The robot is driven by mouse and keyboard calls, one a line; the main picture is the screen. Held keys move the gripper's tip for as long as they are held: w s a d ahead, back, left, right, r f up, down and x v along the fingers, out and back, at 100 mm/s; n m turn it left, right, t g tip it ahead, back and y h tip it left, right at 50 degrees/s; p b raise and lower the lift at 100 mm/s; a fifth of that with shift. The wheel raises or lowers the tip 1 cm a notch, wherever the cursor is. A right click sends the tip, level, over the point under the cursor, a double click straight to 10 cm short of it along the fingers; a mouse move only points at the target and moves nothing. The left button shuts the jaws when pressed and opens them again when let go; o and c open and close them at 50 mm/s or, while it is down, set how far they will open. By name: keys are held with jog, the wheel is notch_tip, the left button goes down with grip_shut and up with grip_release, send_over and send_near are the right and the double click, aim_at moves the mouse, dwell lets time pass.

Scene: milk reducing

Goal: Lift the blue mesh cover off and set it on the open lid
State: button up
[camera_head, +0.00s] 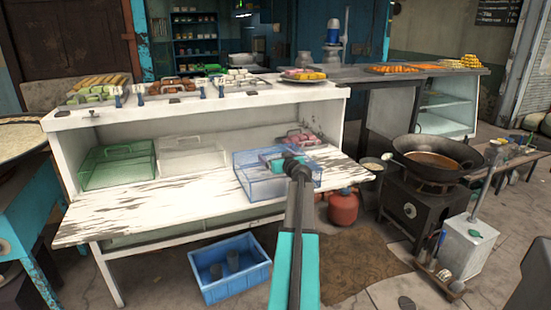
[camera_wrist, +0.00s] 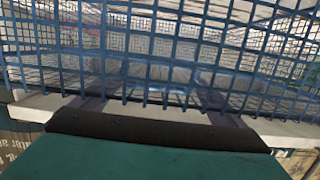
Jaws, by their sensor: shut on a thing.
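The blue mesh cover (camera_head: 252,186) is a box-shaped mesh lid over the right part of the open lid (camera_head: 130,214), a worn white fold-down board. My gripper (camera_head: 290,160) is at the cover's upper right and is shut on it. In the wrist view, the blue mesh (camera_wrist: 180,45) fills the upper picture, and my gripper (camera_wrist: 155,103) reaches behind it. My arm hides part of the cover's right side. I cannot tell whether the cover's bottom touches the board. Pinkish food (camera_head: 298,137) lies uncovered on the shelf behind.
A green mesh cover (camera_head: 115,165) and a white mesh cover (camera_head: 190,158) stand on the shelf to the left. The board's left and middle are bare. A blue crate (camera_head: 230,268) is on the floor below. A wok (camera_head: 432,158) stands on a stove at right.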

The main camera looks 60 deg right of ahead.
dwell(0.4)
jog(key=o, duration=1.3)
jog(key=shift+c, duration=0.2)
jog(key=shift+s+a, duration=0.1)
jog(key=shift+s, duration=0.05)
jog(key=b+v, duration=0.1)
jog(key=v, duration=1.2)
jog(key=shift+s+b, duration=0.2)
jog(key=shift+b, duration=0.1)
jog(key=shift+a, duration=0.15)
